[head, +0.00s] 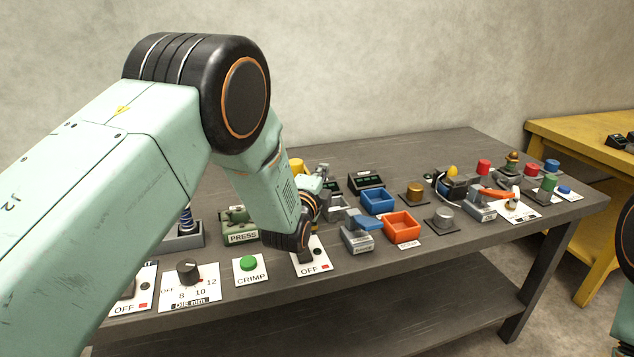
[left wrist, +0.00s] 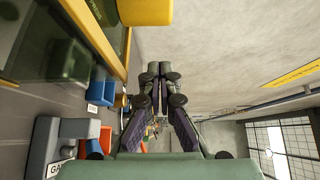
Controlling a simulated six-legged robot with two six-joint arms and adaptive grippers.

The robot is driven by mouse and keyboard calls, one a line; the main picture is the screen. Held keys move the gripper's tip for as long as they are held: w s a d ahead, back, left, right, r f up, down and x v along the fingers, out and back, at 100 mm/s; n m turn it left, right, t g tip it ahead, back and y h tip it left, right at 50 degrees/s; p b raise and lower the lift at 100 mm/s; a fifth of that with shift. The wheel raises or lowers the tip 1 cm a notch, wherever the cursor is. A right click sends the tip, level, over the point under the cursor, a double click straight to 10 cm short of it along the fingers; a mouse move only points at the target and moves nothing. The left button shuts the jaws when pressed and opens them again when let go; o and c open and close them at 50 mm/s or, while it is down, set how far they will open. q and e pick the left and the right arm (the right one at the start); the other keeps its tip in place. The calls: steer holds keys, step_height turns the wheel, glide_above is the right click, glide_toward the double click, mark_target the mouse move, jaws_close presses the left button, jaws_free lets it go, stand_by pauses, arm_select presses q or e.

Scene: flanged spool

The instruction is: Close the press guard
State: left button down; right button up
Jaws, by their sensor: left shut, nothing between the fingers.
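The press, with its green PRESS label block (head: 240,232), stands at the left of the bench, mostly hidden behind my left arm. A yellow part (head: 296,165) shows just past my forearm. My left gripper (head: 322,173) is shut and empty. In the wrist view its fingertips (left wrist: 154,72) lie right of the panel's edge, seemingly apart from it.
A grey gauge block with a blue top (head: 358,238), an orange bin (head: 402,228) and a blue bin (head: 377,201) stand right of my left gripper. A green CRIMP button (head: 248,263) and a black dial (head: 188,272) line the front edge. The far right is crowded too.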

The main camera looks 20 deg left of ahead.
arm_select(q)
steer(key=a, duration=0.1)
steer(key=w+a, duration=0.1)
steer(key=shift+a, duration=0.3)
steer(key=shift+s+a, duration=0.4)
steer(key=shift+a, duration=0.25)
steer(key=shift+d, duration=0.15)
steer(key=shift+w, duration=0.15)
